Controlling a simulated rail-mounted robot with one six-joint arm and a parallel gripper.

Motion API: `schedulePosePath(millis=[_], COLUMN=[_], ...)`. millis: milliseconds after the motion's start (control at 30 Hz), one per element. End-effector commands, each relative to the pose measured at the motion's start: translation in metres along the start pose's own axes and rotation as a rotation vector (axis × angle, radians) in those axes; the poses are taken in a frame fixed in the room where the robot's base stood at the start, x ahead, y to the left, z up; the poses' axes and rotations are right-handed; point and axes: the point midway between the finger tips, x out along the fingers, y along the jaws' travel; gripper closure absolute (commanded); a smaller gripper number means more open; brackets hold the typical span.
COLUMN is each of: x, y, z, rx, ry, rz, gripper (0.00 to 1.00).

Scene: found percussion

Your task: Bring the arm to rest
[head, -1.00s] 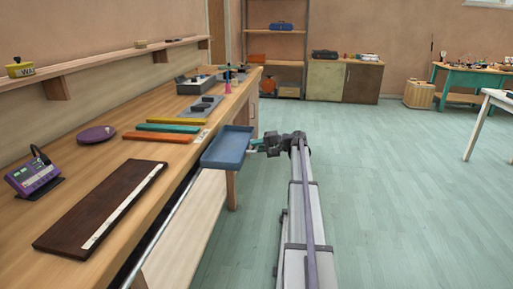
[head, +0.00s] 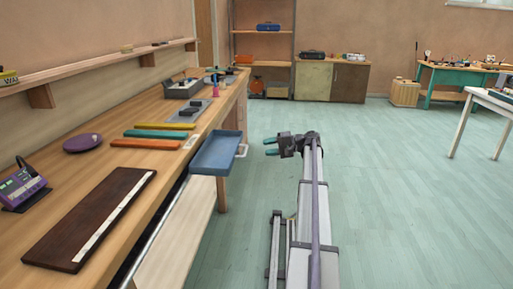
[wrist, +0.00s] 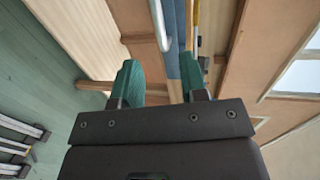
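My gripper (head: 270,147) is at the end of my arm, to the right of the workbench, over the floor. Its two teal fingers are apart with nothing between them. They also show apart in the wrist view (wrist: 160,85). A blue tray-like drawer (head: 217,154) sticks out from the bench's front edge, with a pale handle (head: 241,151) on its right side. The fingers are a little to the right of this handle and apart from it. In the wrist view the handle (wrist: 160,28) shows beyond the fingertips.
The workbench (head: 100,161) runs along the left and carries a dark board (head: 88,220), coloured bars (head: 165,133), a purple disc (head: 82,143) and a purple device (head: 21,187). A white table (head: 490,101) stands at the right. The floor (head: 400,180) right of my arm is clear.

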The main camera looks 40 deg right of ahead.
Motion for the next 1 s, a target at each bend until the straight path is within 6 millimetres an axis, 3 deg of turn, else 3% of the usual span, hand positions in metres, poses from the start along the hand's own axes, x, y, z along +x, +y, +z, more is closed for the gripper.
schedulePosePath(millis=[467, 567, 667, 767, 900, 1000], x=[-0.006, -0.006, 0.001, 0.050, 0.114, 0.143], y=[0.001, 0.014, 0.048, 0.073, 0.095, 0.102], z=[0.000, 0.006, 0.061, 0.141, 0.264, 0.346], rx=[0.001, 0.009, 0.021, -0.007, -0.125, -0.249], ry=[0.001, 0.007, 0.008, -0.061, -0.191, -0.280], rz=[0.001, 0.078, 0.295, 0.546, 0.876, 1.068], gripper=[0.60, 0.60, 0.60, 0.60, 0.60, 0.60])
